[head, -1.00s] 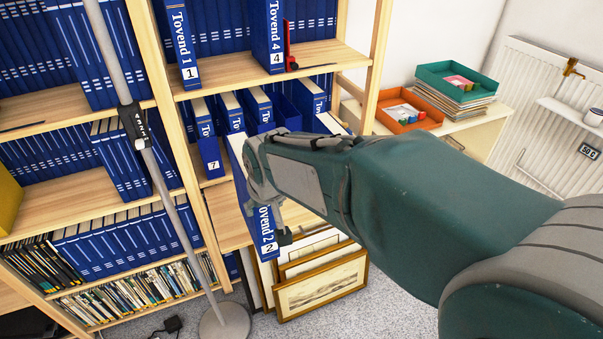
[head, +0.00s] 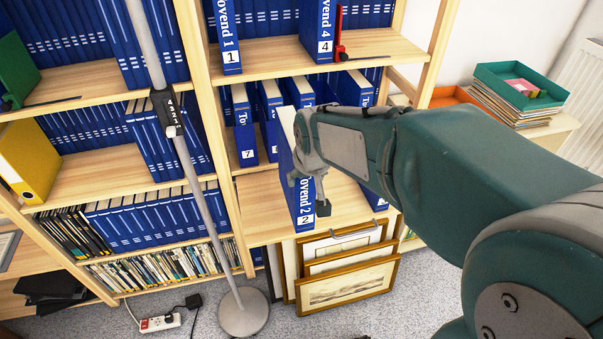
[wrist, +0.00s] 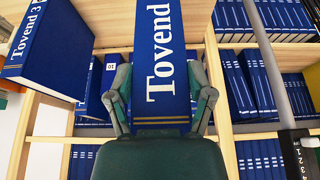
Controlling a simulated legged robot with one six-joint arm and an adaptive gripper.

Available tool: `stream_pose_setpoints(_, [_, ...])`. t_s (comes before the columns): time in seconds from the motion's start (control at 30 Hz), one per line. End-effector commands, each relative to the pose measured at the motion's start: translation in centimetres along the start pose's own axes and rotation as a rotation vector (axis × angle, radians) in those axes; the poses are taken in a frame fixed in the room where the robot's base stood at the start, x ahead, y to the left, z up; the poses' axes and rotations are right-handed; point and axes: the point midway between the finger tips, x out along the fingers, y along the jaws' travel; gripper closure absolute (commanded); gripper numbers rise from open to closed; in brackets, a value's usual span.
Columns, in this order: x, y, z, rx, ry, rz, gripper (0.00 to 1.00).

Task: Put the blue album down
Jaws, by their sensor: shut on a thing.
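The blue album (head: 302,190), with "Tovend 2" on its spine, stands upright in my gripper (head: 310,165). It also shows in the wrist view (wrist: 161,62), between the two fingers of my gripper (wrist: 160,100), which are shut on it. In the head view the album is in front of the right bookcase, over a bare wooden shelf (head: 262,208). I cannot tell whether its lower end touches that shelf. My gripper hides part of the album's right side.
Blue albums (head: 243,125) stand on the shelf behind. A grey pole (head: 190,185) with a round base stands to the left. Framed prints (head: 348,284) lean below the shelf. A teal tray (head: 520,86) is at the right. Bare shelf shows left of the held album.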

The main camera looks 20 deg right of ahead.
Motion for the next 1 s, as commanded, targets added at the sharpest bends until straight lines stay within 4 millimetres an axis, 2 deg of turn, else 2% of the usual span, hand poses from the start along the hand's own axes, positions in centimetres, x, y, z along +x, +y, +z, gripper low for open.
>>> stream_pose_setpoints(0.17, [2.4,0.7,-2.3,0.003,0.002,0.0,0.93])
stream_pose_setpoints(0.4, [6.9,1.2,-3.4,0.001,0.002,0.0,0.93])
stream_pose_setpoints(0.5, [8.0,1.4,-3.8,0.001,0.005,0.0,0.93])
stream_pose_setpoints(0.77, [9.8,1.6,-4.2,0.0,0.004,0.0,0.93])
stream_pose_setpoints(0.9, [11.6,1.6,-3.2,0.0,0.003,0.0,0.93])
stream_pose_setpoints(1.0, [12.2,1.6,-3.0,0.0,0.006,0.0,0.93])
